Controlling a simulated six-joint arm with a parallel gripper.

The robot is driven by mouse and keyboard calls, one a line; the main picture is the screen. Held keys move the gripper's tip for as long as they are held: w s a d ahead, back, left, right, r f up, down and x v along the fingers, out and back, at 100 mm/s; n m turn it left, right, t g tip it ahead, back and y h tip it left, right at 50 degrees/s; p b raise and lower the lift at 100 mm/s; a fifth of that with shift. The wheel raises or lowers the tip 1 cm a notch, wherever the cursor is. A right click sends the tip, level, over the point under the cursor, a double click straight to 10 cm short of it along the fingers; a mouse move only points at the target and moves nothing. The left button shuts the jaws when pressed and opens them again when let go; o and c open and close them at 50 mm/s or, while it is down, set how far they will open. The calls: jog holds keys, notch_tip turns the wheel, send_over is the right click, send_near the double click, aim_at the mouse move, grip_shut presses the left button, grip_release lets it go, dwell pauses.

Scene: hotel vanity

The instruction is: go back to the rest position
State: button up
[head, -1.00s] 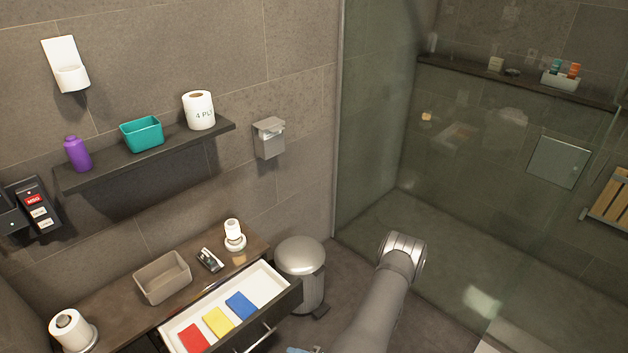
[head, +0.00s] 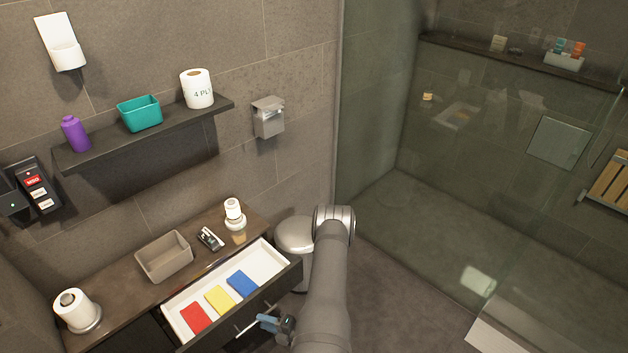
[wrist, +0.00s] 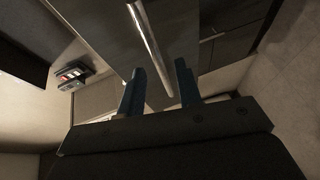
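My gripper (head: 264,322) is at the bottom of the head view, in front of the open drawer (head: 285,273) and close to its metal handle (head: 245,329). In the wrist view its two dark blue fingers (wrist: 159,75) stand apart. The bright handle bar (wrist: 148,40) runs down the picture into the space between the fingers. I cannot tell whether the bar is between them in depth or beyond them. I see nothing held. My arm link partly hides the gripper in the head view.
The drawer holds red (head: 196,318), yellow (head: 219,299) and blue (head: 242,284) flat pieces. The counter (head: 120,290) above bears a grey-brown bin (head: 164,257) and rolls. A pedal bin (head: 293,235) stands behind my arm. Shower glass (head: 380,120) is at the right.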

jog(key=shift+x, duration=0.75)
jog(key=shift+s+d, duration=0.1)
jog(key=v, duration=1.5)
jog(key=x, duration=1.7)
jog(key=shift+w+a, duration=0.2)
jog(key=shift+a, duration=0.05)
jog(key=v, duration=1.4)
